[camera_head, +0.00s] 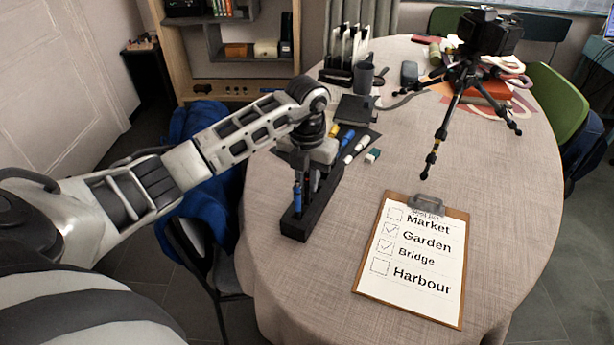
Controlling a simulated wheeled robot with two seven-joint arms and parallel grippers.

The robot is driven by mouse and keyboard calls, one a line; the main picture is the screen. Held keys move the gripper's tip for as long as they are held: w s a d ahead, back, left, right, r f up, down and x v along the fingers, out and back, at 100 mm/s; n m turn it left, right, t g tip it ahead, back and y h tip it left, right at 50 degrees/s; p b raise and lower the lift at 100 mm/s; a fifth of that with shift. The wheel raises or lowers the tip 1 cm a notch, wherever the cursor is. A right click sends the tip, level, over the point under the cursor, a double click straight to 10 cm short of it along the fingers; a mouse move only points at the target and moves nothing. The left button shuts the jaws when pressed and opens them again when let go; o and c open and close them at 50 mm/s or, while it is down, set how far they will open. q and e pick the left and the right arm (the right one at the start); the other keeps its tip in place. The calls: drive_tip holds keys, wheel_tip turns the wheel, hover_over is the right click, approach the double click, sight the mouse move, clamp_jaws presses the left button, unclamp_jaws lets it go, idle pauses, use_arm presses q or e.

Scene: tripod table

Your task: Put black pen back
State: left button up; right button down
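My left gripper (306,180) points down over a long black holder (299,222) near the left edge of the table. Its dark fingers reach to the holder, and I cannot tell whether they are open or shut. A blue-and-dark upright pen-like thing (298,197) shows at the fingers, at the holder's near end. I cannot make out a black pen for sure; the gripper hides part of the holder. My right gripper is not in view.
A clipboard (460,320) with a checklist lies to the right; Garden and Bridge are ticked. Markers (354,147) and a green-and-white block (373,156) lie behind the holder. A black tripod (463,75) stands at the back right. The table (500,215) is clear beside the clipboard.

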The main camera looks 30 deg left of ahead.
use_arm(q)
drive_tip(key=shift+o, duration=0.9)
drive_tip(key=shift+r, duration=0.1)
drive_tip(key=shift+r, duration=0.25)
wheel_tip(320, 180, up, 11)
drive_tip(key=shift+f, duration=0.1)
drive_tip(key=shift+r, duration=0.45)
